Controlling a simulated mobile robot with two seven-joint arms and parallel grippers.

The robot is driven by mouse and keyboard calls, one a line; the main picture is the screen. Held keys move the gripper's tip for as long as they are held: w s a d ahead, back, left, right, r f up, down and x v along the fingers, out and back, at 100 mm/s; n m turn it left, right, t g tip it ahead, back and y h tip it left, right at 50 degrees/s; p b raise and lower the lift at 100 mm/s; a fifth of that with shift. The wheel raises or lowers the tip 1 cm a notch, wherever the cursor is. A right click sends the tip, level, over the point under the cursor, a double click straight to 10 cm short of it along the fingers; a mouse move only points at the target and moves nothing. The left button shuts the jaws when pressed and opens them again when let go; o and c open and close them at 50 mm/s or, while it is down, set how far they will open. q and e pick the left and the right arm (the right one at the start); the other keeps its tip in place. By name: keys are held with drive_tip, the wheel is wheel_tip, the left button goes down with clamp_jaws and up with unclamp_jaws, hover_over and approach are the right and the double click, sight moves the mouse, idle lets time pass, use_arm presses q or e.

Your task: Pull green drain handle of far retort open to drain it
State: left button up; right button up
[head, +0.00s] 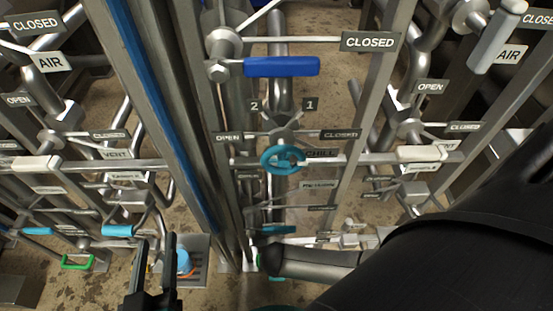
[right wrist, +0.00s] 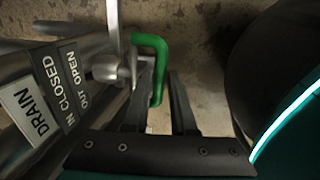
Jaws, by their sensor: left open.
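The green drain handle (right wrist: 154,62) is a bent bar on a metal valve in the right wrist view. A sign beside it (right wrist: 32,112) reads DRAIN, with IN CLOSED and OUT OPEN. My right gripper (right wrist: 160,78) is open, its two fingers on either side of the handle's downward bar; the bar lies closer to the left finger, and I cannot tell if they touch. In the head view my right arm hides most of this spot. My left gripper (head: 155,240) is open and empty at the lower left. Another green handle (head: 77,263) shows further left.
A blue lever (head: 282,67) and a teal wheel (head: 283,159) sit on the pipework in the middle. Steel posts (head: 374,90) and pipes crowd around. A blue and orange item (head: 184,262) lies on a floor grate. Bare floor shows at the bottom.

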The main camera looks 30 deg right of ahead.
clamp_jaws()
idle(1.2)
